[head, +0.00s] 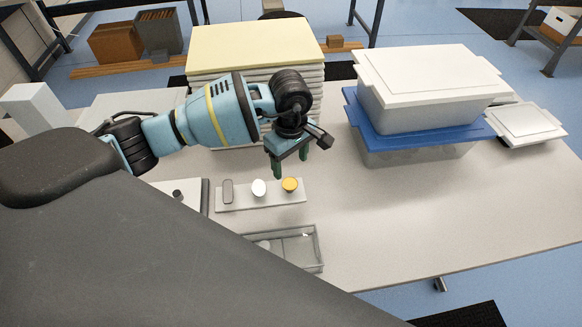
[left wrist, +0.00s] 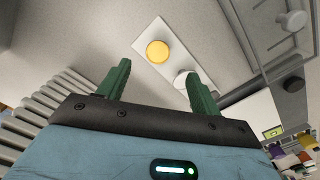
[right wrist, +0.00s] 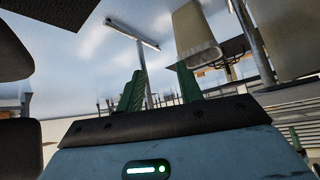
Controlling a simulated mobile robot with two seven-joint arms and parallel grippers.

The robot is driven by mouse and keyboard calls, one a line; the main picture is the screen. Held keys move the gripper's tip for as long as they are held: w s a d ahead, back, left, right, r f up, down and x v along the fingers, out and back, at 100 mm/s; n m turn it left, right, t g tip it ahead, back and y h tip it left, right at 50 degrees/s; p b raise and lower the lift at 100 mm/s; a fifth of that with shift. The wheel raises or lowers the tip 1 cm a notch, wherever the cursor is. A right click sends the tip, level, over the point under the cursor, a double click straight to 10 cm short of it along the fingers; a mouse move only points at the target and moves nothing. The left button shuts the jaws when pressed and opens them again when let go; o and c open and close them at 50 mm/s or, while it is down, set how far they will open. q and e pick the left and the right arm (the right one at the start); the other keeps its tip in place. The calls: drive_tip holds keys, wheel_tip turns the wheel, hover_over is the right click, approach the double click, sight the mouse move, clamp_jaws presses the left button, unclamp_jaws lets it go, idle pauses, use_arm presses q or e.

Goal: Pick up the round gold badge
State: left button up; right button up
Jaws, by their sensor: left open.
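The round gold badge (head: 290,184) lies at the right end of a pale strip (head: 240,206) on the table. A white round badge (head: 259,187) and a grey oblong piece (head: 228,191) lie to its left on the same strip. My left gripper (head: 291,170) is open and empty, its green fingers pointing down above and just behind the gold badge. In the left wrist view the gold badge (left wrist: 157,51) shows beyond and between the fingers, apart from them. My right gripper (right wrist: 160,88) is open and empty, away from the table badges.
A clear tray (head: 318,250) stands in front of the strip. A stack of boards (head: 255,45) stands behind my left gripper. Lidded bins, white above blue (head: 420,125), stand to the right. The table at front right is clear.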

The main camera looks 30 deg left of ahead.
sight(290, 184)
use_arm(q)
drive_tip(key=shift+a, duration=0.1)
drive_tip(key=shift+f, duration=0.4)
drive_tip(key=shift+w+f, duration=0.1)
drive_tip(key=shift+f, duration=1.25)
wheel_tip(290, 184, down, 3)
drive_tip(key=shift+a+f, duration=0.1)
drive_tip(key=shift+f, duration=0.1)
drive_tip(key=shift+w+f, duration=0.1)
drive_tip(key=shift+f, duration=0.25)
use_arm(e)
drive_tip(key=shift+r, duration=0.1)
